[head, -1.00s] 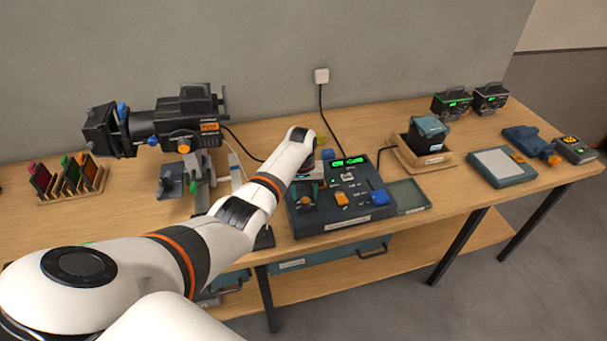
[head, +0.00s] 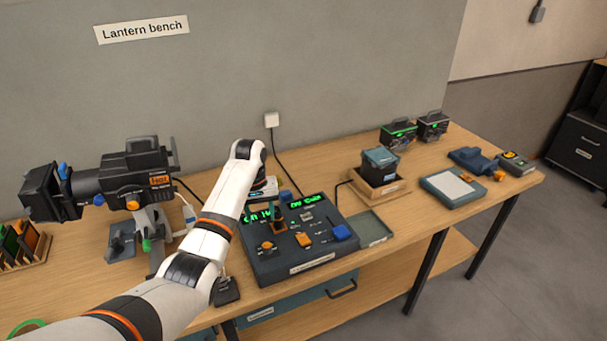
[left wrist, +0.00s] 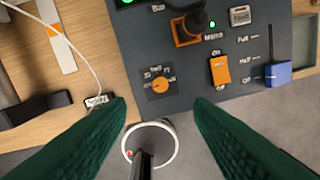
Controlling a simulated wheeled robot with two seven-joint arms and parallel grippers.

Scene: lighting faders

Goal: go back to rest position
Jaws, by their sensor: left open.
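The control console (head: 320,265) stands on the wooden bench, with lit green displays (head: 310,203) along its back. Its front controls include an orange rocker switch (head: 303,239), a blue slider cap (head: 341,232) and a dark-knobbed lever on an orange base, which shows in the left wrist view (left wrist: 188,28). My left arm reaches over the bench to the console's left part. My left gripper (left wrist: 160,105) is open, its two green fingers wide apart with nothing between them, near the console's front edge. The head view does not show its fingertips clearly. My right gripper is out of view.
A black lantern projector (head: 125,185) stands left of my arm, close to it. A dark blue box sits in a wooden tray (head: 378,190) right of the console. A grey pad (head: 452,186) lies further right. A white cable (left wrist: 75,35) runs beside the console.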

